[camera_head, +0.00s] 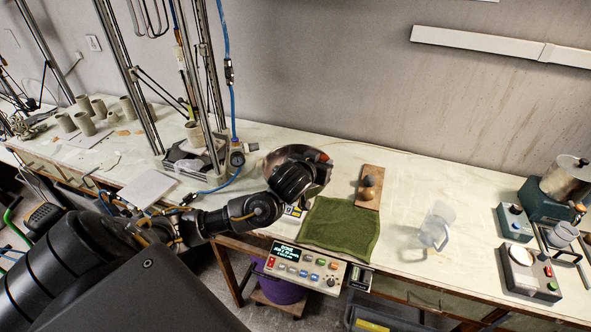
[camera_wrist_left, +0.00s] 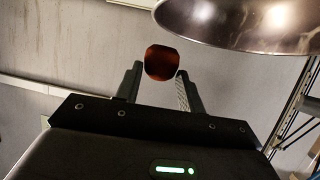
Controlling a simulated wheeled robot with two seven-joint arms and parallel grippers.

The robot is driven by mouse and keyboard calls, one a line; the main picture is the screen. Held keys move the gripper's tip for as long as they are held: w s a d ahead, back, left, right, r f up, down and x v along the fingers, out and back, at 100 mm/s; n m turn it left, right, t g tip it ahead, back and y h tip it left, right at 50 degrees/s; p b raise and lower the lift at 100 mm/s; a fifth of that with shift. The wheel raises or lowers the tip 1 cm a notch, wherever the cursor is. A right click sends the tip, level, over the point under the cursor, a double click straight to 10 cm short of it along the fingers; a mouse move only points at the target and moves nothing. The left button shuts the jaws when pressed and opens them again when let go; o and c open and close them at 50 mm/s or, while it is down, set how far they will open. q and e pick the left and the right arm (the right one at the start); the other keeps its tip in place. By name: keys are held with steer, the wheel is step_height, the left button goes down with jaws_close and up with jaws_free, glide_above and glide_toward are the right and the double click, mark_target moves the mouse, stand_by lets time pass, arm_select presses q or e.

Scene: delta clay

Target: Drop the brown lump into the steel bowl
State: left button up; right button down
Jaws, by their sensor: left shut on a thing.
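The brown lump (camera_wrist_left: 163,62) is dark reddish-brown and roundish. It sits between the fingertips of my left gripper (camera_wrist_left: 161,80), which is shut on it, in the left wrist view. The steel bowl (camera_wrist_left: 245,22) fills the upper right of that view, beside the lump and apart from it in the picture. In the head view my left gripper (camera_head: 312,170) is in front of the steel bowl (camera_head: 281,155) and covers much of it. My right gripper is not in view.
A wooden board (camera_head: 367,198) with small lumps (camera_head: 369,181) stands right of the bowl. A green cloth (camera_head: 340,228) lies in front. A clear jug (camera_head: 437,225) and devices (camera_head: 528,270) are farther right. A metal frame with a blue hose (camera_head: 228,75) stands left.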

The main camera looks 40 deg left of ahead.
arm_select(q)
steer(key=shift+n+g+y, duration=0.3)
steer(key=shift+n+y, duration=0.4)
steer(key=shift+y, duration=0.1)
steer(key=a+p, duration=0.1)
steer(key=a, duration=0.2)
steer(key=s+a+r+p, duration=0.1)
steer(key=a+p, duration=0.1)
steer(key=a, duration=0.1)
steer(key=a+p, duration=0.1)
steer(key=a, duration=0.2)
steer(key=shift+s+a+r, duration=0.1)
steer(key=shift+s+r, duration=0.15)
steer(key=shift+s, duration=0.05)
steer(key=f, duration=0.6)
steer(key=shift+a+f, duration=0.15)
steer(key=shift+a, duration=0.15)
steer(key=o, duration=1.1)
steer(key=shift+c, duration=0.2)
steer(key=shift+s, duration=0.1)
